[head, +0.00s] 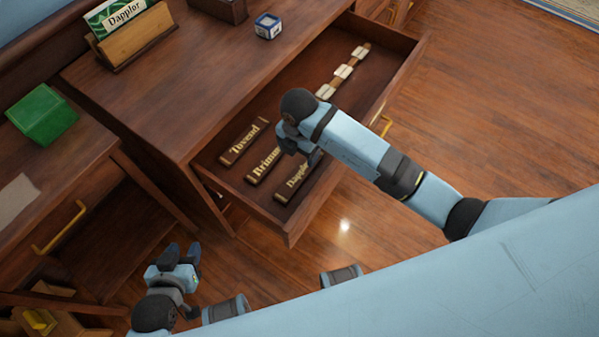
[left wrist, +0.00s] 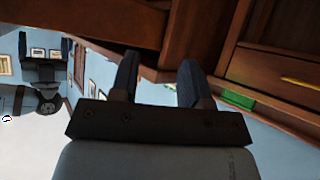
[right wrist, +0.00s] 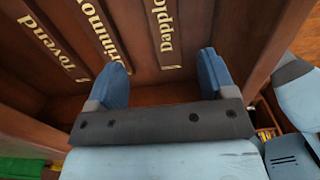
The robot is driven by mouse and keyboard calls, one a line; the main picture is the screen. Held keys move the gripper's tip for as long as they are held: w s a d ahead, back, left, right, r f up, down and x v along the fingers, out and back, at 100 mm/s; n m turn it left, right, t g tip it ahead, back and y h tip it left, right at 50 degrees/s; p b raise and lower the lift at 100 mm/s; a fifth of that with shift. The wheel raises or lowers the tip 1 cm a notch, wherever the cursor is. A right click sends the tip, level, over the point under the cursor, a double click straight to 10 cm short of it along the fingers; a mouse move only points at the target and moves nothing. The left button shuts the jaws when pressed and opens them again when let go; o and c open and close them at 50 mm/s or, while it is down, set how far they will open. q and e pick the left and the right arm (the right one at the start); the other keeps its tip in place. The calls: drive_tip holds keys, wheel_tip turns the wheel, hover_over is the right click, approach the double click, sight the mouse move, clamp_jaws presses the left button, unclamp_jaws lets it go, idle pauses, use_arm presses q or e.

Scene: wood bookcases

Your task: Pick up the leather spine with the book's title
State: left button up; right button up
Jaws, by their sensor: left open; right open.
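A green book titled "Dappler" (head: 125,12) stands in a wooden holder on the desk top. Three brown leather spines with gold letters lie side by side in the open drawer: "Tovend" (head: 244,142), "Brimmon" (head: 264,165), partly hidden by my right gripper, and "Dappler" (head: 294,182). In the right wrist view the Dappler spine (right wrist: 167,35) lies ahead, between the lines of the fingers. My right gripper (head: 302,153) is open and empty above the drawer, close to the Brimmon and Dappler spines. My left gripper (head: 183,252) is open and empty, low beside the desk, away from the spines.
The drawer (head: 405,68) has raised walls around the spines. Pale blocks on a brown strip (head: 343,72) lie farther back in it. A blue-and-white box (head: 268,26) stands on the desk top. A green block (head: 42,115) lies on the left desk.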

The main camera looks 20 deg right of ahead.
hover_over(300, 173)
drive_tip(key=f, duration=0.5)
drive_tip(key=shift+w+a, duration=0.1)
drive_tip(key=shift+w, duration=0.15)
drive_tip(key=shift+s+f+b, duration=0.15)
drive_tip(key=shift+f+b, duration=0.15)
drive_tip(key=shift+f, duration=1.05)
drive_tip(key=shift+s+f+b, duration=0.1)
drive_tip(key=shift+f+b, duration=0.2)
drive_tip(key=shift+f, duration=1)
drive_tip(key=c, duration=1)
drive_tip(key=shift+r, duration=0.1)
